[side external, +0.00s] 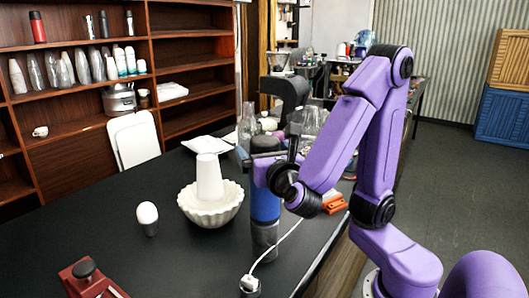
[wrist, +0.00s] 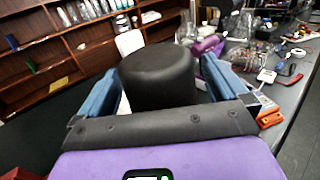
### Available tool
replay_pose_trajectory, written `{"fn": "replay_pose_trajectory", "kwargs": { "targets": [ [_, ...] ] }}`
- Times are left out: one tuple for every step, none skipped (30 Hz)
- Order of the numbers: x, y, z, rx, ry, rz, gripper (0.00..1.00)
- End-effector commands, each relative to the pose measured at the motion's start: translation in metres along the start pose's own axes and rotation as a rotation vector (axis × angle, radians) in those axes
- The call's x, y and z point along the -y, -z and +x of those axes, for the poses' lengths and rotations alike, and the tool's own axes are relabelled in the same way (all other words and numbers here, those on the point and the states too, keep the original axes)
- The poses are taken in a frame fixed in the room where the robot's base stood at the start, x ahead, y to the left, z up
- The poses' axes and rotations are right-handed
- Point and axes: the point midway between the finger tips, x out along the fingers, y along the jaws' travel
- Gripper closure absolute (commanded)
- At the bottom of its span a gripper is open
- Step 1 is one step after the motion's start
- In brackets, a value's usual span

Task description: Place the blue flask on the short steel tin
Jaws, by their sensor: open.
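The blue flask (side external: 265,206) stands upright near the front edge of the black table, with a dark cap on top. Below its blue body is a grey cylinder (side external: 264,240), which looks like the short steel tin, with the flask resting on it. My gripper (side external: 264,165) is at the flask's upper part and partly hides it. In the wrist view, the dark cap (wrist: 160,78) sits between the two blue fingers of my gripper (wrist: 160,68). The fingers are open, one on each side of the cap.
A white fluted bowl (side external: 211,212) with an upturned white cup (side external: 208,178) stands left of the flask. A white-topped shaker (side external: 147,217) is farther left. Glassware stands behind; an orange item (side external: 333,203) lies right.

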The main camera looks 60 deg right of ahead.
Motion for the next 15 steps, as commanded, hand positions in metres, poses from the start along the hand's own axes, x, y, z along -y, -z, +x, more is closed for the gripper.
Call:
{"fn": "replay_pose_trajectory", "kwargs": {
  "targets": [
    [0.0,-0.002,0.0,0.0,0.0,0.002,0.0],
    [0.0,-0.003,0.0,-0.001,0.0,0.002,0.0],
    [-0.001,-0.003,-0.004,0.0,-0.004,0.001,0.0],
    [-0.001,-0.003,-0.008,0.0,-0.006,0.001,0.0],
    [-0.001,-0.003,-0.011,0.0,-0.006,0.001,0.0],
    [-0.002,-0.002,-0.017,0.0,-0.007,0.002,0.0],
    [-0.002,-0.003,-0.021,0.0,-0.008,0.001,0.0],
    [-0.002,-0.003,-0.026,0.0,-0.009,0.001,0.0],
    [-0.002,-0.003,-0.033,0.0,-0.008,0.0,0.0],
    [-0.002,-0.002,-0.037,0.0,-0.009,0.0,0.0],
    [-0.002,-0.002,-0.042,0.0,-0.008,0.0,0.0],
    [-0.002,-0.002,-0.048,0.0,-0.008,0.001,0.0],
    [-0.001,-0.003,-0.052,0.001,-0.008,0.0,0.0],
    [-0.001,-0.003,-0.056,0.0,-0.006,0.0,0.0],
    [-0.002,-0.002,-0.061,0.0,-0.007,0.0,0.0]
  ]
}}
